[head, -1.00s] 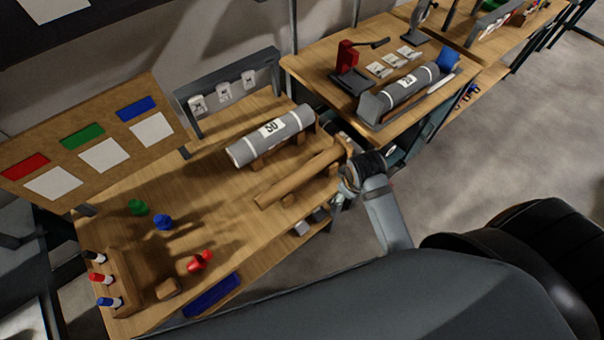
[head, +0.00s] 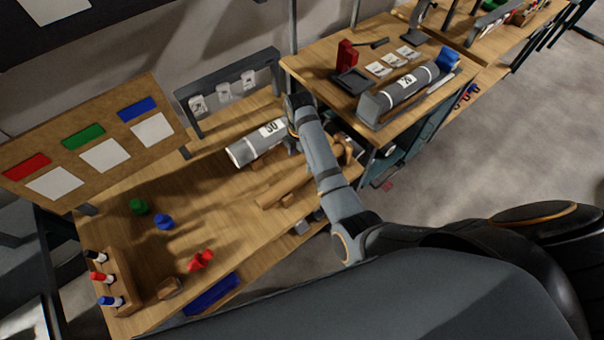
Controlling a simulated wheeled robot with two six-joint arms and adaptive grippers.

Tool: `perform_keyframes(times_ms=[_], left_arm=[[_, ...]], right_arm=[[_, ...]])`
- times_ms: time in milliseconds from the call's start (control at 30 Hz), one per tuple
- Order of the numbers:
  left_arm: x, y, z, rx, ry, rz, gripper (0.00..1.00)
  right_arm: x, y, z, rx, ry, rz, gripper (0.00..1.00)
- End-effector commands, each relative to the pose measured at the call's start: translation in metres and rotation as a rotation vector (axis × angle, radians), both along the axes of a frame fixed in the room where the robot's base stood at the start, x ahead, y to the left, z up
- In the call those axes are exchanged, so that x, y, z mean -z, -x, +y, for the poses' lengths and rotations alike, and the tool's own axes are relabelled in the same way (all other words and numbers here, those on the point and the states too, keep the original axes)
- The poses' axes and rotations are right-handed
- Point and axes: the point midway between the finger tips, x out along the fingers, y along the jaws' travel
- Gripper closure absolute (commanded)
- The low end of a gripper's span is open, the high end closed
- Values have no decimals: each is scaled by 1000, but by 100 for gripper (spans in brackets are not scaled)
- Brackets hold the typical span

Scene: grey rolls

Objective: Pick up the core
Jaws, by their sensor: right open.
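The core, taken to be the long brown tube (head: 279,188), lies at the front right of the near wooden table. My right arm crosses in front of it and hides its middle. Behind it lies a grey roll (head: 248,151) marked 50, its right part covered by my arm. My right gripper (head: 292,146) is over the right part of this grey roll, beyond the tube. It is open, small and partly hidden, and I cannot tell whether it touches the roll. My left gripper is not in view.
Red (head: 201,260), blue (head: 164,222) and green (head: 139,206) small pieces stand on the near table (head: 215,205). A marker rack (head: 124,268) is at its left end. Another grey roll (head: 398,90) lies on the table at the upper right. The left middle is mostly clear.

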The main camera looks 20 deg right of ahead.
Motion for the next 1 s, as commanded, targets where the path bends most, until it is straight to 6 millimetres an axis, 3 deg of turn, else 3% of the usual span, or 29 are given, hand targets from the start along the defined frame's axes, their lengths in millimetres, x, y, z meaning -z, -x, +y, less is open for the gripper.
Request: perform_keyframes(times_ms=[167,400,533,667,900,1000], left_arm=[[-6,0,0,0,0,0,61],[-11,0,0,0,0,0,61],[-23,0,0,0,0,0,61],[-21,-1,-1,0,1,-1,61],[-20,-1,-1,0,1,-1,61],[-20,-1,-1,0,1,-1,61]], right_arm=[[26,1,-1,2,2,2,27],[36,2,-2,3,2,2,27],[58,5,-4,3,1,4,27],[78,4,-4,3,0,1,27],[83,4,-4,4,0,-2,27],[82,4,-3,4,0,-2,38]])
